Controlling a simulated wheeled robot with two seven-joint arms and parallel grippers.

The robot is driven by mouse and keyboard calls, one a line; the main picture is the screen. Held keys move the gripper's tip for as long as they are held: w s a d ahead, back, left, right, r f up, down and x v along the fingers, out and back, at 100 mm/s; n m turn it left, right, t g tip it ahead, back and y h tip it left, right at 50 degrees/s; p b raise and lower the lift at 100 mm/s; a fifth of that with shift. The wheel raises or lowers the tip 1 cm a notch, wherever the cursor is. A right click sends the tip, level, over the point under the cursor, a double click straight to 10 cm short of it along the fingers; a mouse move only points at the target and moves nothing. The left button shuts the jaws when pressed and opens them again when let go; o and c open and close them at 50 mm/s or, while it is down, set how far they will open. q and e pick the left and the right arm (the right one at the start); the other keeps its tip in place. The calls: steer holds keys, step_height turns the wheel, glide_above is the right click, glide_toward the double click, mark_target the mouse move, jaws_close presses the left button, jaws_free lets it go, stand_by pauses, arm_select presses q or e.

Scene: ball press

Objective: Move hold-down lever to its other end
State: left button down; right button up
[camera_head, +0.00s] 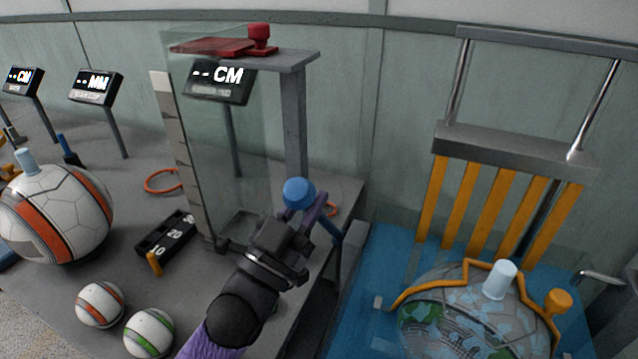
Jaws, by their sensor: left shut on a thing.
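A lever with a round blue knob (298,192) is at the front right corner of the grey bench, beside the clear-panelled measuring stand (228,150). The rest of the lever is mostly hidden behind the gripper. On the right, an orange curved bar with an orange knob (557,301) lies around a patterned ball (470,318). My right gripper is out of view.
Large white-orange ball (57,212), two smaller balls (100,303) (149,332) and a black numbered block (166,235) are on the bench (125,205) at left. A press frame with yellow bars (472,205) stands over the blue platform (385,262). A gap separates bench and platform.

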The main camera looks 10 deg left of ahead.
arm_select(q)
steer(key=shift+s+a+f+t+h+b, duration=0.15)
steer(key=shift+s+f+t+h+b, duration=0.25)
steer(key=shift+s+f, duration=0.4)
steer(key=c, duration=0.5)
jaws_free()
steer(key=shift+r, duration=0.1)
steer(key=shift+c, duration=0.2)
